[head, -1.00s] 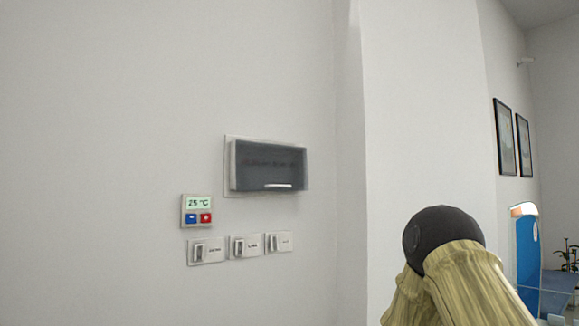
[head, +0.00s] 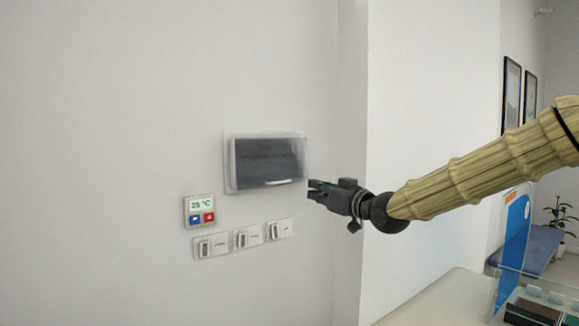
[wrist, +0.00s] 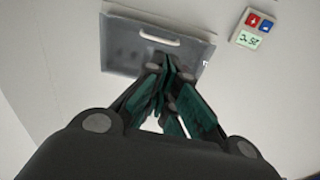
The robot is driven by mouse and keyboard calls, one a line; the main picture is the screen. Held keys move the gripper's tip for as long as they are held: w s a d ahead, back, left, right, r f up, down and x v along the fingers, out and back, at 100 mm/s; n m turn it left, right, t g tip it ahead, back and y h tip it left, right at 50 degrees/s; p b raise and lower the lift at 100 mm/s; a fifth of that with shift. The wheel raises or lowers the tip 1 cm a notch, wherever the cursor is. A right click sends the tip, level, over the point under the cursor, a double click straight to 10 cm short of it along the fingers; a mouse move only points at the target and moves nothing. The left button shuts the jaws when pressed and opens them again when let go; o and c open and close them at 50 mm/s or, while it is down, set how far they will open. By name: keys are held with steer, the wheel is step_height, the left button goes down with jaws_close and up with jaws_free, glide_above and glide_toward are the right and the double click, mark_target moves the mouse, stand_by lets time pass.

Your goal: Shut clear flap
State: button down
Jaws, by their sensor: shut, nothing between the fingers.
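The clear flap (head: 303,160) covers a dark panel in a white-framed wall box (head: 230,165). A pale handle (head: 277,182) runs along its lower edge. I cannot tell whether the flap lies flush or stands slightly ajar. My gripper (head: 311,188) is shut and empty, just right of the flap's lower right corner in the head view. The wrist view shows the flap (wrist: 120,55) upside down with its handle (wrist: 159,36) beyond the fingertips (wrist: 167,65). The fingers hide part of the panel there; contact cannot be seen.
A thermostat (head: 199,210) with blue and red buttons is below left of the box. Several wall switches (head: 247,236) sit beneath. A wall corner stands right of the box. A pale counter (head: 440,302) is at lower right. The wall left of the box is clear.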

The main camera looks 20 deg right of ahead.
step_height(320, 180, up, 4)
steer(key=p, duration=0.5)
glide_toward(278, 162)
steer(key=a+f, duration=0.1)
steer(key=shift+w+a+f+p, duration=0.2)
steer(key=shift+w+f+p, duration=0.15)
steer(key=shift+w+f, duration=0.25)
steer(key=shift+w+a+f+p, duration=0.2)
steer(key=shift+w+f+p, duration=0.15)
steer(key=shift+w, duration=0.4)
